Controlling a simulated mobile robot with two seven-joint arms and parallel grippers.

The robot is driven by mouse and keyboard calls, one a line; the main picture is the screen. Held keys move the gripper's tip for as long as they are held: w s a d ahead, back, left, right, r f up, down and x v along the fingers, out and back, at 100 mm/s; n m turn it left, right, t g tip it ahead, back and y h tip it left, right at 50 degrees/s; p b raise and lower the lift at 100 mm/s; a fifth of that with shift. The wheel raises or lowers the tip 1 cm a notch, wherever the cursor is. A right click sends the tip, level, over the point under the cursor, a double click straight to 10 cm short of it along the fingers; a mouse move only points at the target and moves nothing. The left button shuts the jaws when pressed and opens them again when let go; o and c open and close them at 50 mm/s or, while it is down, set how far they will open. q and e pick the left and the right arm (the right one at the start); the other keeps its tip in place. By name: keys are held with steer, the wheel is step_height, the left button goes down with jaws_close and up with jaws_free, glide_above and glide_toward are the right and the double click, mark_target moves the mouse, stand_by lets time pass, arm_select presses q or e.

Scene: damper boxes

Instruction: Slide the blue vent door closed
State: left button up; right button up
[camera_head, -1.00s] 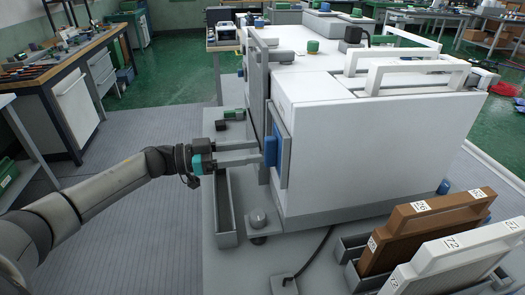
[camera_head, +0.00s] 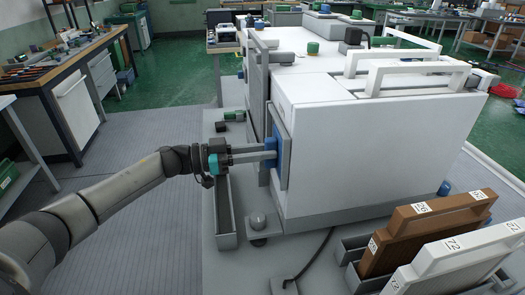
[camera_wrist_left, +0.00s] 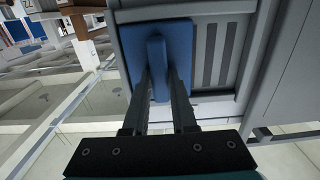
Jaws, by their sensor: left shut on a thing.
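The blue vent door (camera_head: 273,149) is on the left side of the white box, mostly seen edge-on in the head view. In the left wrist view it is a blue plate (camera_wrist_left: 181,40) with an upright blue handle on it. Grey slatted vents (camera_wrist_left: 221,55) show beside it. My left gripper (camera_head: 272,158) reaches in from the left. Its two fingers (camera_wrist_left: 164,80) are shut on the blue handle, one on each side of it. My right gripper does not show.
The white box (camera_head: 380,135) has white handles on top. A narrow grey tray (camera_head: 226,215) lies below my left gripper. A brown filter (camera_head: 420,228) and a white filter (camera_head: 455,258) stand in racks at the front right.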

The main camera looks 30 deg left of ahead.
arm_select(q)
jaws_close()
